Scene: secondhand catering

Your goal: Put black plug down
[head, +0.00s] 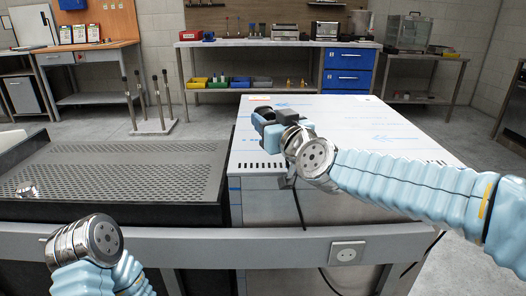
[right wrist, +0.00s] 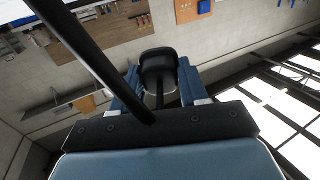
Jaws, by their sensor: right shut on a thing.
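My right gripper (head: 266,122) is shut on the black plug, above the pale metal worktop (head: 350,125) in the head view. The black plug (right wrist: 158,64) shows between the two blue fingers of my right gripper (right wrist: 157,90) in the right wrist view. A black cable (right wrist: 95,60) crosses close to that camera. In the head view a dark cable (head: 299,208) hangs below my right wrist, in front of the worktop's front side. The gripper hides most of the plug there. My left wrist is at the lower left; its gripper fingers do not show.
A black perforated tray surface (head: 120,170) lies left of the worktop. A bench (head: 270,43) with blue drawers (head: 348,58) stands behind.

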